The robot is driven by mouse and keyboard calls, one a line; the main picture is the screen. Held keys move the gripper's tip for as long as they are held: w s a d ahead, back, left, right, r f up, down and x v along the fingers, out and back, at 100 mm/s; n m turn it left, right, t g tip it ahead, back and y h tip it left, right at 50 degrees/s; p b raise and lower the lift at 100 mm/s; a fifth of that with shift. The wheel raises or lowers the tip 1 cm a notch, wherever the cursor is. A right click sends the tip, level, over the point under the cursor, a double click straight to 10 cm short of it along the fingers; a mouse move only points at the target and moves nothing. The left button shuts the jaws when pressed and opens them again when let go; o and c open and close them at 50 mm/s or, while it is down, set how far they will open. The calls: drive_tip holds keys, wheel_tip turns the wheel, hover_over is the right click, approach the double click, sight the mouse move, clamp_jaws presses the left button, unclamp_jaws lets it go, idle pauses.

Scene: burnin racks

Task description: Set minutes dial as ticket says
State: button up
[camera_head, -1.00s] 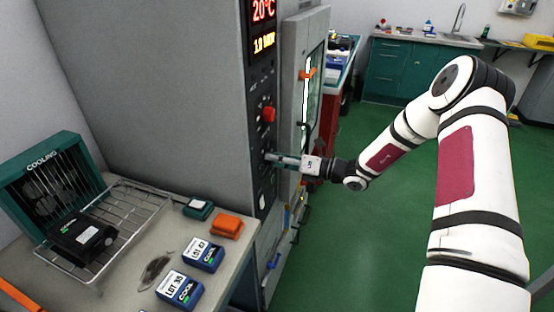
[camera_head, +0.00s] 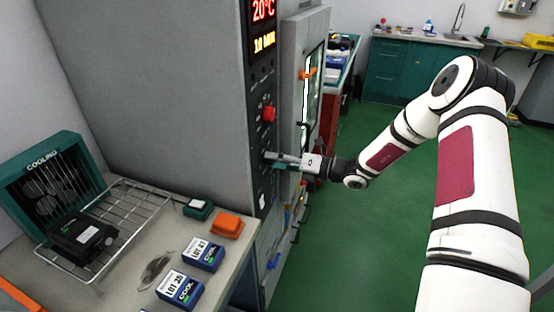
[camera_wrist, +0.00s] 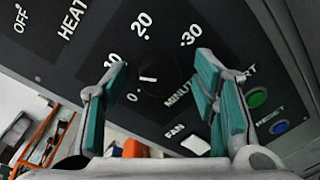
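The minutes dial (camera_wrist: 165,77) is a black knob on a dark panel, with 0, 10, 20 and 30 printed around it. Its short white mark points left, seemingly between 0 and 10. My gripper (camera_wrist: 161,70) is open, one teal-padded finger on each side of the dial; I cannot tell whether either touches it. In the head view my gripper (camera_head: 270,157) is at the oven's control panel (camera_head: 264,135) and hides the dial. No readable ticket shows.
A red knob (camera_head: 268,114) sits above my gripper. A white fan switch (camera_wrist: 196,144), green button (camera_wrist: 257,98) and blue reset button (camera_wrist: 278,127) are near the right finger. The oven door (camera_head: 303,85) stands right of the panel; a bench (camera_head: 215,270) is at left.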

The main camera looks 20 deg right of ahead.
drive_tip(key=v, duration=1.2)
idle(0.4)
